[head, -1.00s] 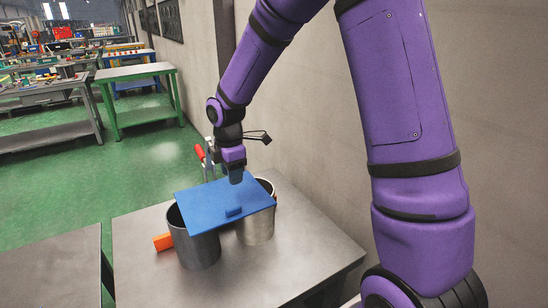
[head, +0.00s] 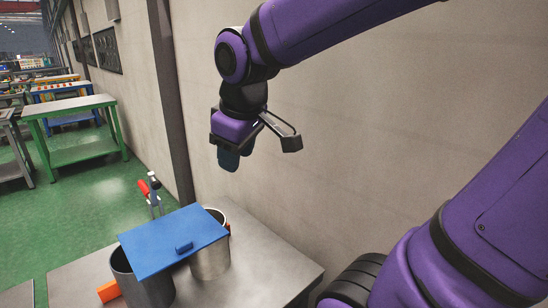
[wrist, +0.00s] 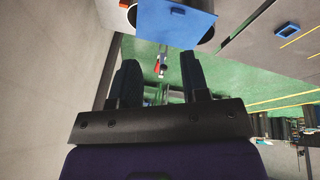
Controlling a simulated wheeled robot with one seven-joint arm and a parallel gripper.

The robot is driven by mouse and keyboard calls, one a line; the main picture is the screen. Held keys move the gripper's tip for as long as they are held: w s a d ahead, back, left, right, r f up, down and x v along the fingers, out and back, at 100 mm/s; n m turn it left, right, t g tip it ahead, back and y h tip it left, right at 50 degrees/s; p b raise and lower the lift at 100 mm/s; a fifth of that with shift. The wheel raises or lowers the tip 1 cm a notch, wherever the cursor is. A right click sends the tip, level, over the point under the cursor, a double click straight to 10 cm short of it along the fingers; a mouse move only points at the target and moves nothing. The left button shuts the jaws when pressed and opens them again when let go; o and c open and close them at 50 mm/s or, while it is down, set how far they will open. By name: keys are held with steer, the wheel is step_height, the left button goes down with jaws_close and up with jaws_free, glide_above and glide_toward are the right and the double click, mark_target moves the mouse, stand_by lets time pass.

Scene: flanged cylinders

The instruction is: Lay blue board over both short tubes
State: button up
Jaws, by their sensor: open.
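The blue board (head: 172,241) lies across the tops of two short metal tubes, with its small blue handle block (head: 184,247) facing up. The dark tube (head: 143,284) is under its left part and the lighter tube (head: 211,262) under its right part. Both rims stick out past the board. The board also shows at the top of the wrist view (wrist: 175,22). My gripper (head: 229,160) is open and empty, above and to the right of the board, clear of it. In the wrist view my two fingers (wrist: 160,82) stand apart with nothing between them.
The grey table (head: 262,268) has bare room right of the tubes. An orange block (head: 108,291) sits by the dark tube. A red-handled clamp (head: 150,190) stands behind the board. The wall (head: 350,140) is close at the right.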

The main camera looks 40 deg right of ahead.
steer(key=s+d+r+m+t, duration=0.1)
steer(key=s+m, duration=0.3)
steer(key=s, duration=0.5)
steer(key=shift+r+m+y, duration=0.25)
steer(key=shift+m+y, duration=0.05)
steer(key=shift+m, duration=0.1)
steer(key=shift+w+d, duration=0.1)
stand_by(0.4)
